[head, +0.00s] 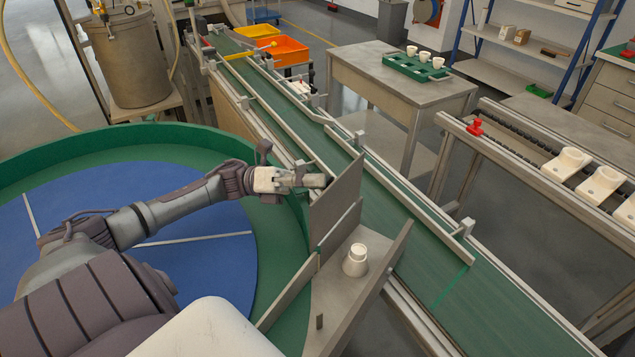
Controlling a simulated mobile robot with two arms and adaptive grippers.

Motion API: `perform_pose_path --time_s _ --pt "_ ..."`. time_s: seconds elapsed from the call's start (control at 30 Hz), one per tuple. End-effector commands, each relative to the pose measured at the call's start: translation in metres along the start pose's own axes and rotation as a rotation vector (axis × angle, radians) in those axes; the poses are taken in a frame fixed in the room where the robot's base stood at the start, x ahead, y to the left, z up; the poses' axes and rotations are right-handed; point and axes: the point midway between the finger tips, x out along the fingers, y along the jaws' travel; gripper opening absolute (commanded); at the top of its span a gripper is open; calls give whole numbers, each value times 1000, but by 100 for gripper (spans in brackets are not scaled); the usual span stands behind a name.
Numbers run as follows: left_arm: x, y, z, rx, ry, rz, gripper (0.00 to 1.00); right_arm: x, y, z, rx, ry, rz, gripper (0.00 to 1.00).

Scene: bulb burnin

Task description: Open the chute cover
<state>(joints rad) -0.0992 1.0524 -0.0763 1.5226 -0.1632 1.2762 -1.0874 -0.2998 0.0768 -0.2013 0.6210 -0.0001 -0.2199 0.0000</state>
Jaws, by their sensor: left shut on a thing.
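The chute cover (338,203) looks like a flat grey plate standing upright at the upper end of the short metal chute (335,300), between the round green-walled table and the green conveyor. My left gripper (318,181) reaches in from the left over the round table, its fingers shut at the plate's left side. The exact grip point is hidden by the fingers. A white cup-shaped piece (355,261) stands upright in the chute, in front of the plate. My right gripper is not in view.
The round table has a blue floor (180,205) and a raised green rim (120,143). The green conveyor (400,215) with metal rails runs past the chute. Further back are orange bins (283,50), a side table with a green tray of white cups (415,67), and a rack with white sockets (600,183).

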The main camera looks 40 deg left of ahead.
Motion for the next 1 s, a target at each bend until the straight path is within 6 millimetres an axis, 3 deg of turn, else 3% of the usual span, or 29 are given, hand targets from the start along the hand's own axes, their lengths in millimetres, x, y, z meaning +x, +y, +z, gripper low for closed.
perform_pose_path --time_s 0.3,0.33,0.47,0.8,1.0 --pt "0 1 -2 -4 3 2 0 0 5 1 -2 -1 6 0" --pt "0 1 -2 -4 3 2 34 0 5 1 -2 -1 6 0" --pt "0 1 -2 -3 3 2 55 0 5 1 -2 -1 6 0" --pt "-2 1 -1 -1 1 2 55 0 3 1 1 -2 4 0" --pt "-29 1 -1 -2 -1 6 55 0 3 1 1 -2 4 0"
